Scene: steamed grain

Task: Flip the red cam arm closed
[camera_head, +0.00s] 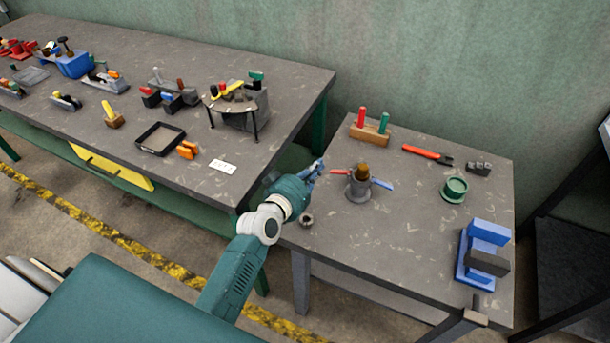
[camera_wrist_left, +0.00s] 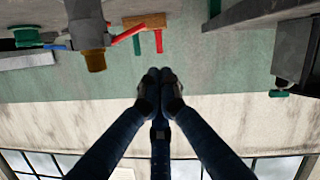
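The red cam arm (camera_head: 340,171) sticks out to the left from a grey coupling (camera_head: 357,190) on the right table, with a brown plug (camera_head: 362,170) in its top. A blue arm (camera_head: 382,184) sticks out on the other side. My left gripper (camera_head: 318,167) is just left of the red arm's free end, apart from it as far as I can tell. In the left wrist view the picture is upside down; the red arm (camera_wrist_left: 128,33) and coupling (camera_wrist_left: 86,28) are at the upper left. The gripper's fingertips (camera_wrist_left: 160,76) meet with nothing between them. My right gripper is out of view.
A wooden block (camera_head: 370,134) with red and green handles stands behind. A red-handled tool (camera_head: 427,153), a green ring (camera_head: 454,190) and a blue vise (camera_head: 480,250) are to the right. A small grey ring (camera_head: 306,220) lies near the left edge. The table front is clear.

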